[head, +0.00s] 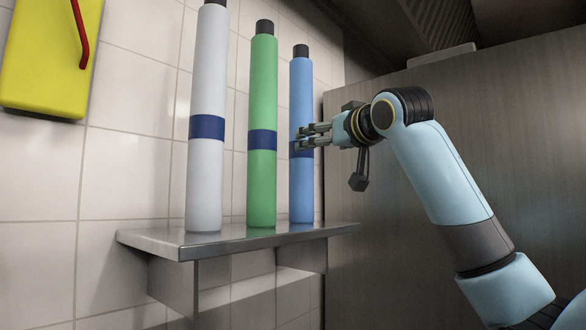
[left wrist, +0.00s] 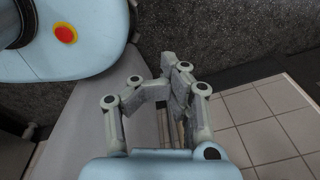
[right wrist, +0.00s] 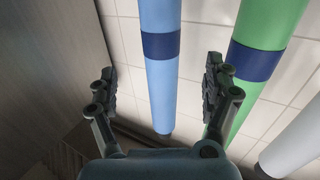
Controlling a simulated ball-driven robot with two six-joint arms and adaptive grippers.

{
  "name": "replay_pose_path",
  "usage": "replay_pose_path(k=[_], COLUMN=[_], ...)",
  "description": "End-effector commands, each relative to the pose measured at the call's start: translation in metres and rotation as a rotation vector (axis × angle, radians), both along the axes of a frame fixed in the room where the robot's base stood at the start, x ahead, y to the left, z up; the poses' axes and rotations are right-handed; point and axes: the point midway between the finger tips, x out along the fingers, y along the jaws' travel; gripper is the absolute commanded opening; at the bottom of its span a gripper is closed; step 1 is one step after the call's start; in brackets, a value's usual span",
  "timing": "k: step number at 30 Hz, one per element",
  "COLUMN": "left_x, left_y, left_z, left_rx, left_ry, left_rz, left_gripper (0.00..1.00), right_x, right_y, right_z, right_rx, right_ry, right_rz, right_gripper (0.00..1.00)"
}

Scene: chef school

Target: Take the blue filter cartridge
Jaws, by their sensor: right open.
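The blue filter cartridge (head: 301,90) stands upright at the right end of a metal wall shelf (head: 215,240), with a dark cap and a dark blue band. My right gripper (head: 304,137) is at its band height, coming from the right. In the right wrist view the blue cartridge (right wrist: 162,85) passes between the open fingers, with room on both sides. No grip shows. My left gripper (left wrist: 170,78) is away from the shelf, its fingers close together with nothing seen between them. Whether its pads touch is unclear.
A green cartridge (head: 262,100) stands close left of the blue one, and a white cartridge (head: 207,90) farther left. In the right wrist view a finger is near the green one (right wrist: 268,30). A metal panel (head: 440,110) is at right. A yellow board (head: 45,60) hangs upper left.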

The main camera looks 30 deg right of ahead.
Motion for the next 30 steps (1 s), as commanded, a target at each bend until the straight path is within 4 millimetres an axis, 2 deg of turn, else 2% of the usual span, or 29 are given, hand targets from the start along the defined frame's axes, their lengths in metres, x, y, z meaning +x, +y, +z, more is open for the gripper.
replay_pose_path(k=[2, 9, 12, 17, 24, 30], left_x=[-0.004, -0.036, -0.041, -0.034, -0.014, -0.015], left_y=[0.000, 0.000, 0.000, 0.000, 0.000, 0.000], left_z=[0.000, 0.004, 0.004, 0.007, 0.014, 0.014], left_rx=[0.000, 0.000, 0.001, 0.000, 0.001, 0.001], left_ry=[0.006, 0.052, 0.058, 0.048, 0.017, 0.020], left_rz=[0.000, 0.002, 0.002, 0.002, 0.000, 0.001], left_gripper=[0.00, 0.00, 0.00, 0.00, 0.00, 0.00], right_x=[0.004, 0.042, 0.053, 0.067, 0.102, 0.108], right_y=[-0.001, -0.003, -0.004, -0.005, -0.007, -0.007], right_z=[0.001, 0.001, 0.001, -0.001, -0.004, -0.005], right_rx=[0.001, 0.003, 0.002, 0.001, 0.002, -0.001], right_ry=[-0.002, 0.000, -0.001, 0.001, 0.000, -0.001], right_rz=[0.000, 0.000, 0.000, 0.000, 0.000, 0.000], right_gripper=[0.84, 0.84, 0.84, 0.84, 0.84, 0.84])
